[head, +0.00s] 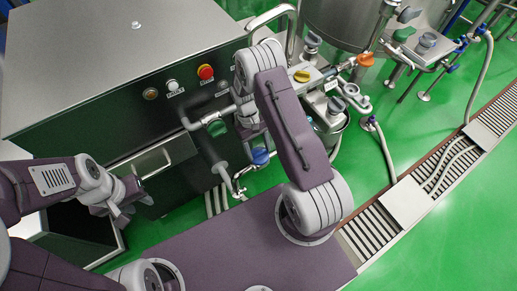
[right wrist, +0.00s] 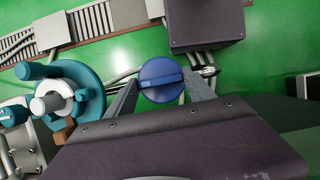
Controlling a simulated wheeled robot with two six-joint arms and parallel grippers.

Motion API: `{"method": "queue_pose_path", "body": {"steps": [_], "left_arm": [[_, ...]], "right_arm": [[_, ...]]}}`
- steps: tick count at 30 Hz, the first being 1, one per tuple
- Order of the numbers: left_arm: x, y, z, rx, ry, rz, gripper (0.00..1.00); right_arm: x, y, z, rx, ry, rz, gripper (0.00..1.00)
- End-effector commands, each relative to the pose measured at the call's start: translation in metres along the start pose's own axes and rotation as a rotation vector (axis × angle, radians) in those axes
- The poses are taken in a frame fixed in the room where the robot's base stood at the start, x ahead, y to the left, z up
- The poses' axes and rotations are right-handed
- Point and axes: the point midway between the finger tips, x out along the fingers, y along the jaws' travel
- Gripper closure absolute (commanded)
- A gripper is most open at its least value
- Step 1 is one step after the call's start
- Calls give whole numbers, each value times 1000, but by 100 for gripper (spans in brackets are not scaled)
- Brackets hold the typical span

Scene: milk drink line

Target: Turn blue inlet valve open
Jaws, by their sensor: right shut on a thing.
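The blue inlet valve (head: 260,157) has a round blue knob on the pipework beside the dark machine cabinet. In the right wrist view the blue knob (right wrist: 161,72) has a raised bar across its face and sits between the two fingers. My right gripper (right wrist: 161,88) is shut on this knob, one finger on each side. In the head view my right arm partly hides the right gripper and the pipes behind it. My left gripper (head: 127,198) is away from the valve, in front of the cabinet at the left; its finger opening is unclear.
The steel-topped cabinet (head: 110,55) carries a red button (head: 205,72). An open drawer (head: 152,161) juts out near my left gripper. A green-handled valve (head: 217,127) is close to the blue one. A teal round part (right wrist: 75,85) stands left of my right gripper.

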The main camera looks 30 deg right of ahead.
Motion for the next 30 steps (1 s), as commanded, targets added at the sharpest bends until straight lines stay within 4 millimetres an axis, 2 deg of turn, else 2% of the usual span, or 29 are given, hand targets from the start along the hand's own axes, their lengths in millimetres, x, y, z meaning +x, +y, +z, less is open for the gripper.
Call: {"method": "queue_pose_path", "body": {"steps": [4, 5, 6, 7, 17, 20, 27, 30], "left_arm": [[0, 0, 0, 0, 0, 0, 64], [0, 0, 0, 0, 0, 0, 64], [0, 0, 0, 0, 0, 0, 64], [0, 0, 0, 0, 0, 0, 64], [0, 0, 0, 0, 0, 0, 64], [-1, 0, 0, 0, 0, 0, 64], [-2, 0, 0, 0, 0, 0, 64], [-2, 0, 0, 0, 0, 0, 64]], "right_arm": [[0, 0, 0, -5, 0, 2, 79], [0, 0, 0, -5, 0, 2, 33], [0, 0, 0, -5, 0, 2, 21], [0, 0, 0, -4, 0, 1, 16], [-4, 0, 0, -2, 1, 1, 16], [-20, 0, -1, -1, 5, 1, 16], [-72, 0, -1, -3, 4, 1, 16], [-84, 0, 0, -3, 1, 1, 16]]}}
